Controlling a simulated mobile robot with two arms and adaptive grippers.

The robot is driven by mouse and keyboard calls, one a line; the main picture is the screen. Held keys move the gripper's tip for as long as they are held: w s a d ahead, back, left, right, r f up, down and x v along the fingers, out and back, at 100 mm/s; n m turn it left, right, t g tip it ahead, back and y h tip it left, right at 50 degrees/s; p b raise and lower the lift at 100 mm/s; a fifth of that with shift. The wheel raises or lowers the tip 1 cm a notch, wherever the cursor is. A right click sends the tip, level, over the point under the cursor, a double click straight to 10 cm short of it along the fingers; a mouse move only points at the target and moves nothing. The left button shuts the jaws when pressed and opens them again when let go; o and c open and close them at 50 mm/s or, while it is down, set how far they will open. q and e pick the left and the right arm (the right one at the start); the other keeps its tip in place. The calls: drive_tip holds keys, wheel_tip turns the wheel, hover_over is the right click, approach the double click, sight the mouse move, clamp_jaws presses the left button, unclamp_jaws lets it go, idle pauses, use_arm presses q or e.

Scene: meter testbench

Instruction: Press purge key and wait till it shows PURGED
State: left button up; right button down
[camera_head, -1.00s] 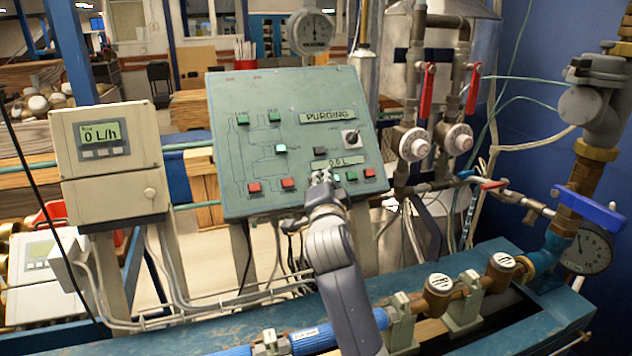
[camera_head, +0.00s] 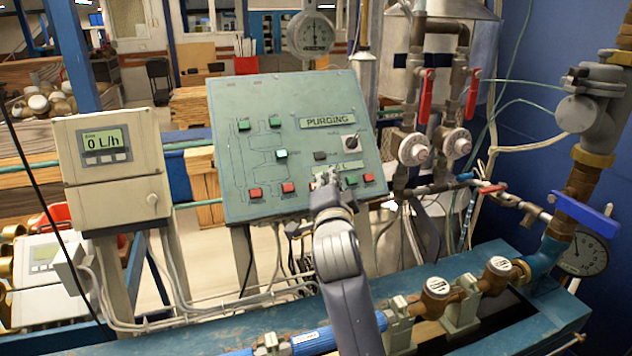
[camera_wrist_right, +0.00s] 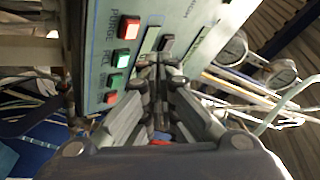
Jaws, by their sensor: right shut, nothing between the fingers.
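The sloped green control panel (camera_head: 225,130) stands at the centre of the head view. Its upper display (camera_head: 327,120) reads PURGING. My right gripper (camera_head: 325,180) is shut and empty, with its tips in front of the panel's lower edge. It covers part of the lower display (camera_head: 351,166) and some keys. In the right wrist view the shut fingertips (camera_wrist_right: 158,62) are close to the panel face; contact cannot be told. A red key (camera_wrist_right: 129,27) and a green key (camera_wrist_right: 121,58) lie left of them, near a PURGE label. My left gripper is not in view.
A grey meter box (camera_head: 107,165) reading 0 L/h stands left of the panel. Pipes with red-handled valves (camera_head: 427,95) rise to the right. A blue bench frame (camera_head: 225,335) with pipe fittings (camera_head: 437,290) runs below my right arm.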

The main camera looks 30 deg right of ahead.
drive_tip(key=shift+s+a+r+p, duration=0.25)
drive_tip(key=shift+s+r+p, duration=0.35)
drive_tip(key=shift+s+r, duration=0.3)
drive_tip(key=shift+s+a+r+p, duration=0.1)
drive_tip(key=shift+s+r+p, duration=0.25)
drive_tip(key=shift+s, duration=0.1)
